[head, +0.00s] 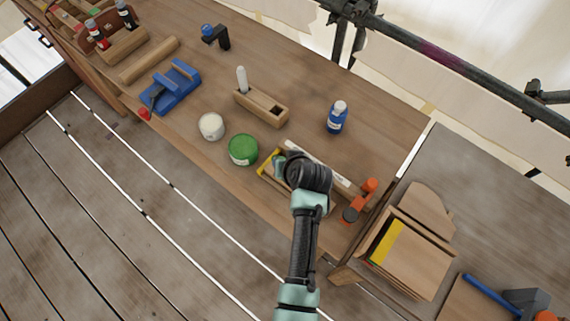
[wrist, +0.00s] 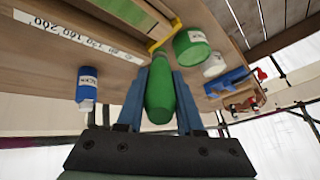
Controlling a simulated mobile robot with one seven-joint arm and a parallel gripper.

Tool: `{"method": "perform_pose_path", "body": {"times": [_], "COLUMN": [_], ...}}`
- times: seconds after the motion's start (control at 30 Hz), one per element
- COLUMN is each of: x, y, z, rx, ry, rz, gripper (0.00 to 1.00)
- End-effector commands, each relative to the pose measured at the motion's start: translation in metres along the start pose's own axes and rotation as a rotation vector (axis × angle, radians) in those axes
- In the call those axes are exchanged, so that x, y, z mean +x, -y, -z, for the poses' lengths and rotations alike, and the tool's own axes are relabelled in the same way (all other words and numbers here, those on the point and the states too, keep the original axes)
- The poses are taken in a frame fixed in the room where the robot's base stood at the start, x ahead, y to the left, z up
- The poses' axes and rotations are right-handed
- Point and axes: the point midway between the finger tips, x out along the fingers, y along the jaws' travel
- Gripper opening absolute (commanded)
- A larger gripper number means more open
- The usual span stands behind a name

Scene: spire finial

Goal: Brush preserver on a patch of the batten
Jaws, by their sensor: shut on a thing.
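My gripper (wrist: 160,76) has its two blue fingers closed on a green tapered handle (wrist: 159,98), which I take to be the brush. Its bristles cannot be made out. In the head view my arm hides the gripper and handle. A wooden batten (wrist: 152,10) with a green stretch lies beyond the fingers in the wrist view, and a yellow bracket-like piece (wrist: 166,34) is at its end. The yellow piece also shows in the head view (head: 266,168), left of my wrist. A green tin (head: 243,150) stands just left of it; it also shows in the wrist view (wrist: 192,49).
A white numbered rule (wrist: 75,36) lies beside the batten. An orange clamp (head: 361,199) is at the right. The bench's back middle is fairly clear.

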Motion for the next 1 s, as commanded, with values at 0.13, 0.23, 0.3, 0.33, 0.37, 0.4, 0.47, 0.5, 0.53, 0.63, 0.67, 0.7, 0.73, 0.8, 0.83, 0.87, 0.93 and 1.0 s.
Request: {"method": "perform_pose_path", "body": {"times": [0.13, 0.23, 0.3, 0.33, 0.37, 0.4, 0.47, 0.5, 0.53, 0.63, 0.67, 0.7, 0.73, 0.8, 0.83, 0.87, 0.93, 1.0], "x": [-0.012, -0.017, -0.019, -0.019, -0.019, -0.019, -0.019, -0.019, -0.019, -0.019, -0.019, -0.019, -0.019, -0.019, -0.019, -0.019, -0.019, -0.019], "y": [0.005, 0.008, 0.009, 0.009, 0.009, 0.009, 0.009, 0.009, 0.009, 0.009, 0.009, 0.009, 0.009, 0.009, 0.009, 0.009, 0.009, 0.009], "z": [0.012, 0.018, 0.02, 0.021, 0.021, 0.021, 0.021, 0.02, 0.02, 0.02, 0.02, 0.02, 0.02, 0.02, 0.02, 0.02, 0.02, 0.02], "rx": [0.0, 0.0, 0.0, 0.0, 0.0, 0.0, 0.0, 0.0, 0.0, 0.001, 0.001, 0.001, 0.001, 0.001, 0.001, 0.001, 0.001, 0.001], "ry": [0.0, 0.0, 0.0, 0.0, 0.0, 0.0, 0.0, 0.0, 0.0, 0.0, 0.0, 0.0, 0.0, 0.0, 0.0, 0.0, 0.0, 0.0], "rz": [0.0, -0.001, -0.001, -0.001, -0.001, -0.001, -0.001, -0.001, -0.001, -0.001, -0.001, -0.001, -0.001, -0.001, -0.001, -0.001, -0.001, -0.001], "gripper": [0.0, 0.0, 0.0, 0.0, 0.0, 0.0, 0.0, 0.0, 0.0, 0.0, 0.0, 0.0, 0.0, 0.0, 0.0, 0.0, 0.0, 0.0]}}
